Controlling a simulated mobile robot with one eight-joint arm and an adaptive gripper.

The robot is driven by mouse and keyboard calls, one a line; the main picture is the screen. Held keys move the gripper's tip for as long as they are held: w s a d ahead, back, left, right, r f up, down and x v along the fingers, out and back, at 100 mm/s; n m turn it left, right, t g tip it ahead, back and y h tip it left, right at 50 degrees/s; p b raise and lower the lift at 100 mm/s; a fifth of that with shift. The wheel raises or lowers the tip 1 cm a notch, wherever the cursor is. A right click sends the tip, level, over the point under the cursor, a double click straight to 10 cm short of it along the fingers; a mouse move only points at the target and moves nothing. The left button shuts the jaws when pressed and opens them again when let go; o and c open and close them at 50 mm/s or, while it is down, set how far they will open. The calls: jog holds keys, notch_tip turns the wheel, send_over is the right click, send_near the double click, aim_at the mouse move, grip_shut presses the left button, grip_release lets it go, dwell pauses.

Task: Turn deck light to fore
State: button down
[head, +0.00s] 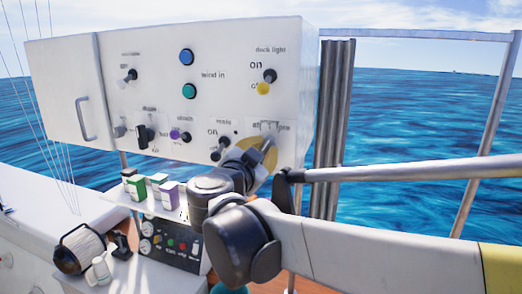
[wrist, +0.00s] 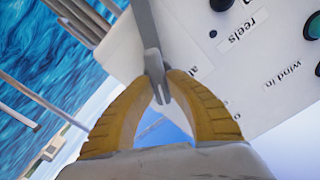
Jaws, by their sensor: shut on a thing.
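The deck light switch (head: 266,82) is at the upper right of the white panel, with a black base and a yellow tip pointing down and left. "ON" is printed above it; the lower word is partly covered. My gripper (head: 265,140) is lower on the panel, apart from that switch, at a control whose label is partly hidden. In the wrist view my yellow fingers (wrist: 160,88) are closed on a grey lever (wrist: 150,45). The lever also shows as a small grey piece in the head view (head: 268,127). Its lower end is between the fingertips.
The panel (head: 225,100) also carries a blue button (head: 187,57), a green button (head: 189,91) and several other switches. Small boxes (head: 152,189) stand on a shelf below. A grey post (head: 333,120) and rails are at the right, with open water behind.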

dwell(0.4)
jog(key=c, duration=1.3)
grip_release()
jog(key=shift+w+d, duration=0.1)
jog(key=shift+c, duration=0.2)
jog(key=v, duration=1.2)
